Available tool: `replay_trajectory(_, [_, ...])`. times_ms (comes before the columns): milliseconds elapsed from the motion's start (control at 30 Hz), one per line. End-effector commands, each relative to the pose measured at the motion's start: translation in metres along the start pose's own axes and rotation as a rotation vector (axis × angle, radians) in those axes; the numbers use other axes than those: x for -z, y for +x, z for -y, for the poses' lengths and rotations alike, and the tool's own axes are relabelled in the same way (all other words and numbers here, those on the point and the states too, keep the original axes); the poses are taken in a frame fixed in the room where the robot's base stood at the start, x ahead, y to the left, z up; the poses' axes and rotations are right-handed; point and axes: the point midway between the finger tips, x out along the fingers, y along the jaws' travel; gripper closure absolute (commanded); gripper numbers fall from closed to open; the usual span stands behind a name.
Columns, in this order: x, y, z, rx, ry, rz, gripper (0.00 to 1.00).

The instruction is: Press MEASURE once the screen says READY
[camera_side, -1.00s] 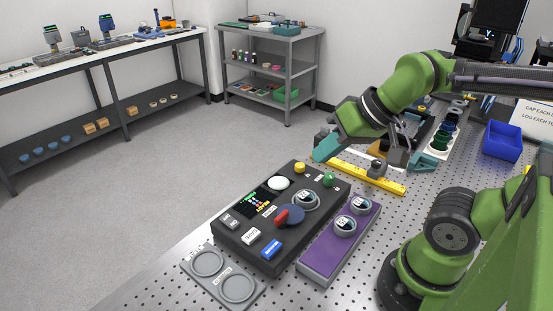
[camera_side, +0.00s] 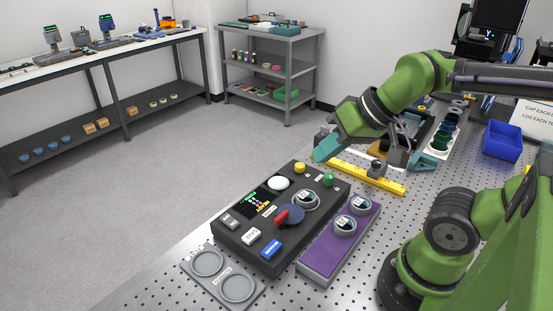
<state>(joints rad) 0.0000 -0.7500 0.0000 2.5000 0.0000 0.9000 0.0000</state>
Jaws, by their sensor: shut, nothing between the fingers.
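The dark instrument box (camera_side: 233,244) stands on the perforated table. Its small black screen (camera_side: 256,203) shows tiny coloured text, too small to read. A blue button (camera_side: 271,249) at the box's front edge has a white label that looks like MEASURE, and a white button (camera_side: 251,236) is beside it. A part with a dark, shiny top (camera_side: 306,197) sits in the round seat on the box. My gripper (camera_side: 396,157) is shut and empty, behind and right of the box, near the yellow bar, well apart from the buttons. Its fingertips are partly hard to make out.
A purple tray (camera_side: 322,260) with two round parts lies right of the box. A grey plate (camera_side: 222,277) with two round recesses lies in front. A yellow bar (camera_side: 345,174) with a grey knob lies behind. A blue bin (camera_side: 502,141) stands at the right.

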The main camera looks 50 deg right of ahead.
Motion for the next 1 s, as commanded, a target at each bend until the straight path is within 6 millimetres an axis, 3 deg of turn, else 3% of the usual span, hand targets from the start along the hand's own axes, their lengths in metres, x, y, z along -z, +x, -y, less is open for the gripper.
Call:
replay_trajectory(167, [-0.007,0.006,0.007,0.011,-0.029,0.036,1.00])
replay_trajectory(367, [-0.027,0.036,0.031,-0.004,-0.186,0.218,1.00])
replay_trajectory(733, [-0.070,0.092,0.057,-0.269,-0.780,0.617,1.00])
replay_trajectory(1000, [-0.076,0.121,0.072,-0.593,-1.222,0.776,1.00])
